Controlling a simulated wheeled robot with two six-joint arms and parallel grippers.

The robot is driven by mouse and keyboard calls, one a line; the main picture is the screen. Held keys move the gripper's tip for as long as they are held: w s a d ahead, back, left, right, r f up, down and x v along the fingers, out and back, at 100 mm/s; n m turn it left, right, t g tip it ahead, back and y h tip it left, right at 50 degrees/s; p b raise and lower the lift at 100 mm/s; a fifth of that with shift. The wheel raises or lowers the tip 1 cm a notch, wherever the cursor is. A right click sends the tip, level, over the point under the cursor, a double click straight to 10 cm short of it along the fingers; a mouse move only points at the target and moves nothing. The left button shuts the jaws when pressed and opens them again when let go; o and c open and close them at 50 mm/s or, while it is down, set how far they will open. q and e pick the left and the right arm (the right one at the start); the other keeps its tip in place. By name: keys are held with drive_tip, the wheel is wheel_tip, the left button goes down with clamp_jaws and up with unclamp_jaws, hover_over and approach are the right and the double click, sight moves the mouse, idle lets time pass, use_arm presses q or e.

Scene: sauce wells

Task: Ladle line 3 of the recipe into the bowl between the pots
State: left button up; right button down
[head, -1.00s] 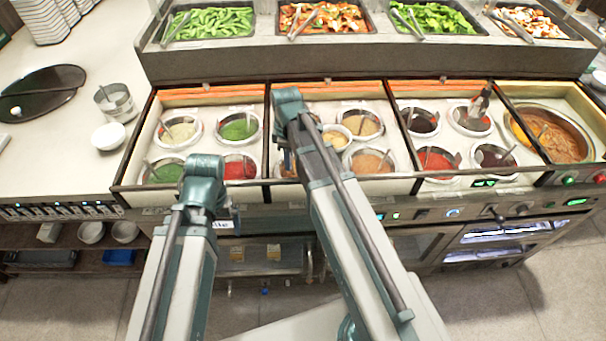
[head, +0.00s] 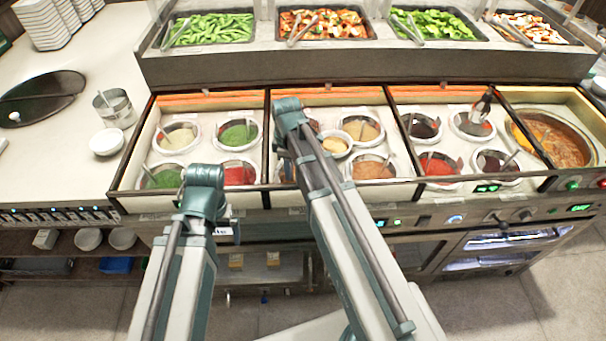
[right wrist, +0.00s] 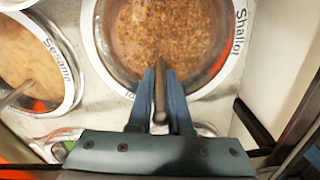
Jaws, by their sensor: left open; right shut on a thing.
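My right gripper (right wrist: 160,100) is shut on a thin dark ladle handle (right wrist: 160,88) in the right wrist view. It is over the pot marked Shallot (right wrist: 238,50), which holds a brown grainy sauce; the ladle's lower end is hard to make out. The tan pot marked Sesame (right wrist: 68,65) is beside it. In the head view my right arm covers most of that pot and the right gripper. A small white bowl (head: 348,152) with yellowish contents sits between the middle pots. My left gripper (head: 205,195) is low at the counter's front, its fingers mostly hidden.
Other sauce pots stand in the wells, including green (head: 238,132), red (head: 437,165) and dark ones (head: 424,126). A large soup pot (head: 556,135) is at the right. A white bowl (head: 107,141) and metal tin (head: 116,106) stand on the left counter. Food trays (head: 208,28) line the back.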

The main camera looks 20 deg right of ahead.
drive_tip(key=shift+c, duration=1)
unclamp_jaws()
drive_tip(key=shift+o, duration=0.4)
drive_tip(key=shift+r+p, duration=0.35)
drive_tip(key=shift+p, duration=0.05)
wheel_tip(320, 180, up, 8)
drive_tip(key=p, duration=0.8)
drive_tip(key=shift+r, duration=0.2)
drive_tip(key=shift+f, duration=0.25)
wheel_tip(320, 180, down, 8)
drive_tip(key=b, duration=0.8)
